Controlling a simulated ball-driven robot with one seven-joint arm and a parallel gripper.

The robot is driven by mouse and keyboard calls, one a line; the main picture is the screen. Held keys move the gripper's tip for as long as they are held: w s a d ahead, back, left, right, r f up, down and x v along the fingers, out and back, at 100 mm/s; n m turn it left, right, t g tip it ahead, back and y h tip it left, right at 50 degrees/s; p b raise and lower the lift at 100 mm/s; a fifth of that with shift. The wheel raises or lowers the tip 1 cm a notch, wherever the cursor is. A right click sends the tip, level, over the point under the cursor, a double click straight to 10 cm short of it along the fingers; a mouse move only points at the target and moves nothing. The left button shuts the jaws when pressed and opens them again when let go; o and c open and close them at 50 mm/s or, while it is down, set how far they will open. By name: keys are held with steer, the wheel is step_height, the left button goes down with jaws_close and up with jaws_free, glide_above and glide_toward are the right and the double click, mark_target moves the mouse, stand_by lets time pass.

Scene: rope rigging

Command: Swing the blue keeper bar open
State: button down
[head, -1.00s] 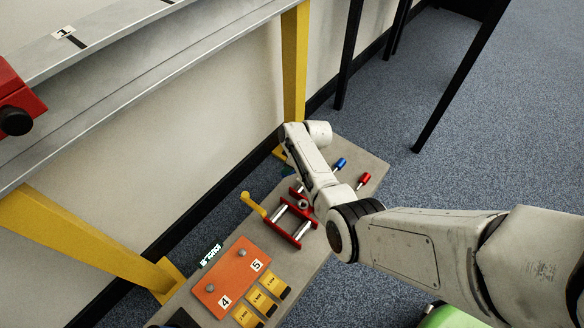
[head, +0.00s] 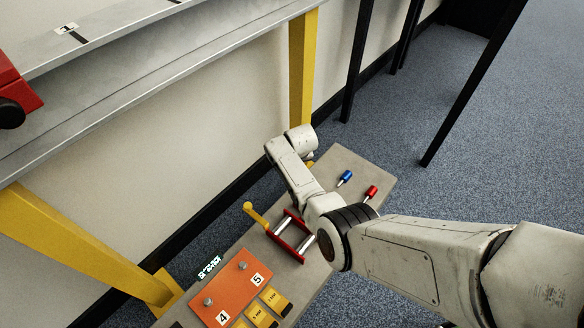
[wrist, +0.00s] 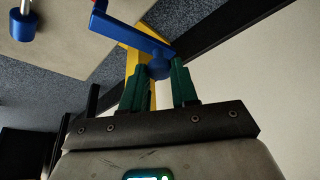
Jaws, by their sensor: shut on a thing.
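The blue keeper bar (wrist: 128,30) shows in the wrist view as a flat blue arm with a round knob (wrist: 160,67) at its lower right end. My gripper (wrist: 161,78) has its green fingers on both sides of this knob and is shut on it. A yellow post stands behind the knob. In the head view my wrist and forearm hide the keeper bar and my fingers, so the bar's far end and angle cannot be told there.
The grey bench board (head: 358,170) carries a blue-capped pin (head: 346,176), a red-capped pin (head: 371,192), a red frame with metal rollers (head: 283,246), a yellow lever (head: 255,214) and an orange plate (head: 232,284). A yellow leg (head: 303,70) stands close behind my wrist.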

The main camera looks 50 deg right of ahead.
steer(key=shift+w+d+m+g+b, duration=0.1)
steer(key=shift+d+m+g+b, duration=0.2)
steer(key=shift+d+m+b, duration=0.6)
steer(key=shift+a+p, duration=0.25)
steer(key=shift+p, duration=0.05)
steer(key=c, duration=0.9)
jaws_free()
steer(key=shift+h, duration=0.3)
steer(key=shift+o, duration=0.2)
steer(key=p+v, duration=0.7)
steer(key=v, duration=0.3)
steer(key=shift+r, duration=0.35)
